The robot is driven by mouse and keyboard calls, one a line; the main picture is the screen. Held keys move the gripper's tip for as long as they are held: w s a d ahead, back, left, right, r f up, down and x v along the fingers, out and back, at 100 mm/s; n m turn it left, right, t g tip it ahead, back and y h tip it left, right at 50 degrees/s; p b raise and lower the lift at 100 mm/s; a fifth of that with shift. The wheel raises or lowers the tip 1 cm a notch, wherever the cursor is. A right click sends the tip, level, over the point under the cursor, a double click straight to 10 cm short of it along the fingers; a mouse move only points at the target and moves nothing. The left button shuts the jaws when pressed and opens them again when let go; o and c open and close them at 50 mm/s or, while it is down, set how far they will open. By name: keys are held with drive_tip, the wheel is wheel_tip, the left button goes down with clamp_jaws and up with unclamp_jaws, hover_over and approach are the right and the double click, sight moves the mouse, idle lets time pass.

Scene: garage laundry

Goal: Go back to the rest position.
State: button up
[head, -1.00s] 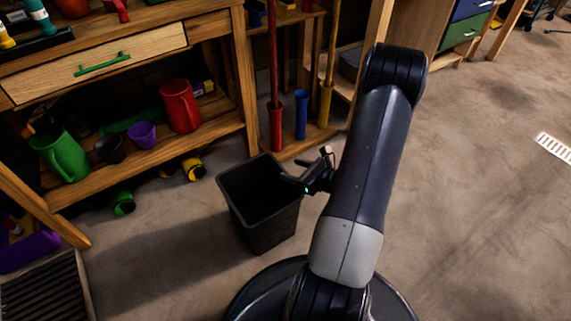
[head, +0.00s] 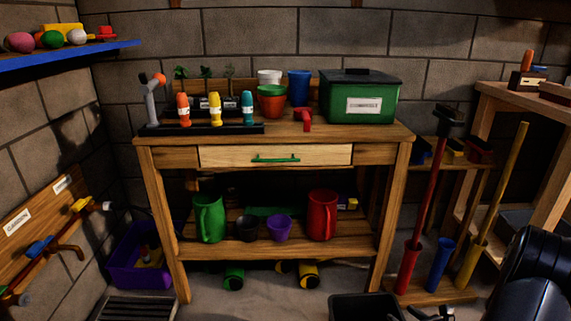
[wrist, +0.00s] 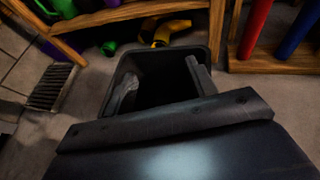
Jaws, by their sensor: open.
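My gripper (head: 432,314) shows at the bottom edge of the head view, just right of a black bin (head: 352,298). In the wrist view my gripper's two fingers (wrist: 163,84) are spread apart with nothing held between them. The black bin's rim (wrist: 160,50) shows beyond and around the fingers in that view. The bin's inside is dark, and I cannot tell whether anything lies in it. Part of my dark arm fills the lower right corner of the head view.
A wooden workbench (head: 300,147) with pots, bottles and a green box (head: 358,103) stands ahead. Its lower shelf holds jugs and cups. Long-handled tools stand in a rack (head: 432,290) to the right. A purple crate (head: 140,262) sits at left. Some bare floor shows below the bench.

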drive_tip(key=shift+w+a+r+p, duration=0.2)
drive_tip(key=shift+w+r+p, duration=0.35)
drive_tip(key=shift+w+p, duration=0.1)
drive_tip(key=shift+w+a+r+p, duration=0.25)
drive_tip(key=shift+w+r+p, duration=0.25)
drive_tip(key=shift+w+p, duration=0.1)
drive_tip(key=shift+w+a+r+p, duration=0.2)
drive_tip(key=shift+w+r+p, duration=0.35)
drive_tip(key=shift+w, duration=0.1)
drive_tip(key=shift+f, duration=0.15)
